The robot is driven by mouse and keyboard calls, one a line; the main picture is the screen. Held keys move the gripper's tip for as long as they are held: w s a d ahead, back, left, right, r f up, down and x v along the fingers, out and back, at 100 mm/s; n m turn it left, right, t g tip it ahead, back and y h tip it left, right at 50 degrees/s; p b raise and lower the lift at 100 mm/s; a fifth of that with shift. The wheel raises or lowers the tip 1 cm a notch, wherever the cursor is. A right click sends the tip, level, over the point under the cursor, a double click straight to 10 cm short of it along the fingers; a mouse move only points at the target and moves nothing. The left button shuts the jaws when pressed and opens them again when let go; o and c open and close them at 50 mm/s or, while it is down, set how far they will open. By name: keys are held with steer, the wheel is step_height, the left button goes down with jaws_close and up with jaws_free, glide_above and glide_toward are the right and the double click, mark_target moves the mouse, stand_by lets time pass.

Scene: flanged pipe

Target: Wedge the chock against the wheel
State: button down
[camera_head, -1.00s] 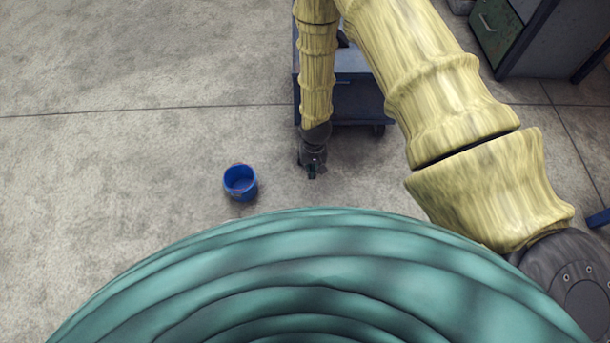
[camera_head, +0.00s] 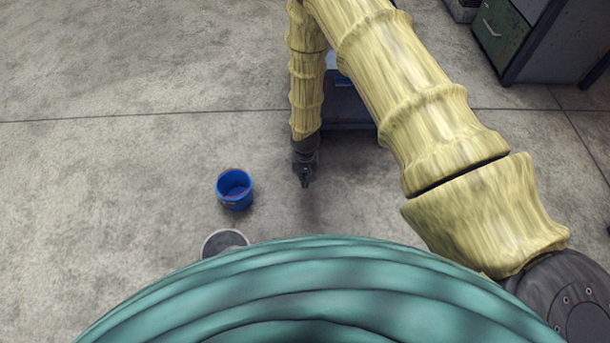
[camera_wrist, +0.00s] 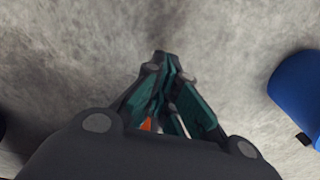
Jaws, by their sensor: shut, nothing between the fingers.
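My gripper (camera_head: 304,181) points down near the floor, to the right of a blue bucket (camera_head: 235,189). In the wrist view my gripper (camera_wrist: 163,66) has its fingers together with nothing held. A small orange patch (camera_wrist: 147,124) shows between the finger links; I cannot tell what it is. I cannot make out a chock in either view. A blue cart (camera_head: 348,99) stands behind my arm, which hides much of it. No wheel shows clearly.
The bucket also shows at the right edge of the wrist view (camera_wrist: 300,88). A round grey object (camera_head: 224,242) is partly hidden by my teal-covered body. A dark cabinet (camera_head: 545,45) stands at the upper right. The concrete floor (camera_head: 110,190) at left is clear.

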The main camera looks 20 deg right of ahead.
steer(key=f, duration=0.1)
steer(key=f+b, duration=0.1)
steer(key=f, duration=0.1)
steer(key=f+b, duration=0.1)
steer(key=shift+w+f, duration=0.2)
steer(key=shift+w, duration=0.05)
steer(key=shift+w+d+r+b, duration=0.1)
steer(key=shift+w+d+b, duration=0.15)
steer(key=shift+w, duration=0.25)
steer(key=shift+w+d+r+b, duration=0.1)
steer(key=shift+w+b, duration=0.25)
steer(key=shift+w, duration=0.1)
steer(key=shift+w+d+b, duration=0.15)
steer(key=shift+w+b, duration=0.15)
steer(key=shift+w, duration=0.45)
steer(key=shift+d+r, duration=0.1)
steer(key=shift+w, duration=0.3)
steer(key=shift+w+d+p, duration=0.25)
steer(key=shift+w+p, duration=0.1)
steer(key=shift+w, duration=0.45)
steer(key=shift+w+d+p, duration=0.3)
steer(key=shift+w+p, duration=0.1)
steer(key=shift+w, duration=0.4)
steer(key=shift+w+d+p, duration=0.25)
steer(key=shift+w+p, duration=0.1)
steer(key=shift+w, duration=0.45)
